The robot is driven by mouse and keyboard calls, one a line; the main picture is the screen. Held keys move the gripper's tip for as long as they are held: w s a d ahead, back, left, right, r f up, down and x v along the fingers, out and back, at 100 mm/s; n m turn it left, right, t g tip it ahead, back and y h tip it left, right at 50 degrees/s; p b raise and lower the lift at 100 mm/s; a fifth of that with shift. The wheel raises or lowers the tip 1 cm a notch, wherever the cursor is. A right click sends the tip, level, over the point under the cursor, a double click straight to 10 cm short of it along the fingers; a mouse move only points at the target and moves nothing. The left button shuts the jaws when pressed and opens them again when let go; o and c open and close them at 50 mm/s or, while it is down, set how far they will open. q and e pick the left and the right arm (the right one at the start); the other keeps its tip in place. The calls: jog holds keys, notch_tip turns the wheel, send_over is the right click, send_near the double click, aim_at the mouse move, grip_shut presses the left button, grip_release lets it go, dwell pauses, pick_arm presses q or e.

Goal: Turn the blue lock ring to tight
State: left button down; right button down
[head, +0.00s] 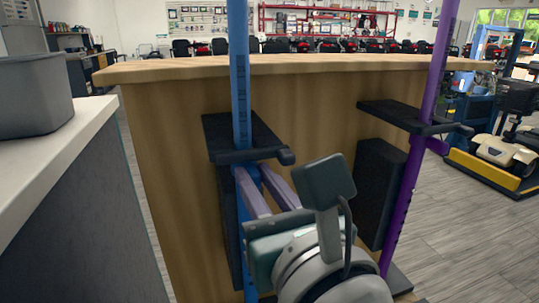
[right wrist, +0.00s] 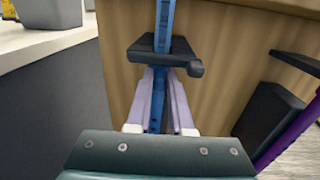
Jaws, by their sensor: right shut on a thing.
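A blue upright pole (head: 240,85) stands in front of the wooden panel and passes through a black bracket (head: 232,138) with a black lever at its front. The blue lock ring (head: 257,168) is just under this bracket, mostly hidden by my fingers and the bracket. My right gripper (head: 253,172) has its two pale lilac fingers on either side of the ring, shut on it. The right wrist view shows the fingers (right wrist: 160,76) reaching up to the bracket's underside with blue between them. Any tight mark is not readable. My left gripper is not in view.
A purple pole (head: 433,85) with its own black bracket (head: 395,113) stands to the right, with a black block beside it. A white-topped counter (head: 85,118) with a grey bin (head: 35,95) is at the left. The wooden panel (head: 320,110) is close behind.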

jog(key=shift+s+a+m+t+h, duration=0.1)
jog(key=shift+a+m+t+h, duration=0.15)
jog(key=shift+m+t+h, duration=0.45)
jog(key=shift+g+h, duration=0.3)
jog(key=shift+h, duration=0.1)
jog(key=shift+f, duration=0.1)
jog(key=c, duration=0.8)
grip_release()
jog(key=p+v, duration=0.1)
jog(key=v, duration=0.9)
